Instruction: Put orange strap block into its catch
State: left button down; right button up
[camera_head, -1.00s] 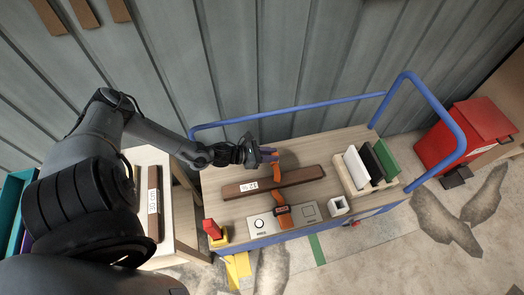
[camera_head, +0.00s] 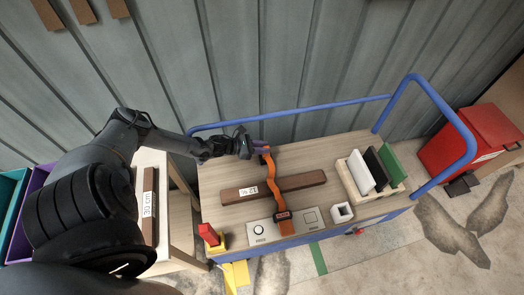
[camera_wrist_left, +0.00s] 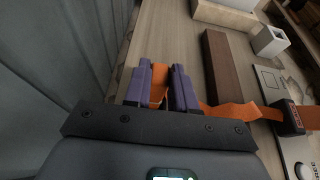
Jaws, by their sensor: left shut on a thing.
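The orange strap (camera_head: 272,182) runs from my left gripper across the brown beam (camera_head: 245,191) to a black buckle with a red face (camera_head: 283,216) on the cart's front panel. My left gripper (camera_head: 262,150) is at the far side of the cart top, beyond the beam. In the left wrist view its purple fingers (camera_wrist_left: 166,88) are shut on the orange end piece (camera_wrist_left: 158,82). The fingers hide part of this piece. The strap (camera_wrist_left: 230,114) and the buckle (camera_wrist_left: 293,115) show to the right there. My right gripper is not in view.
On the cart top (camera_head: 225,175), a rack of white, black and green panels (camera_head: 371,172) and a white square tube (camera_head: 342,212) stand at right. A red block (camera_head: 209,234) is at front left. A blue rail (camera_head: 330,106) borders the back.

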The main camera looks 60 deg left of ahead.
pick_arm(q)
jog(key=shift+f, duration=0.85)
jog(key=shift+f+b, duration=0.2)
jog(key=shift+b, duration=0.1)
jog(key=c, duration=0.9)
grip_release()
jog(key=shift+r, duration=0.1)
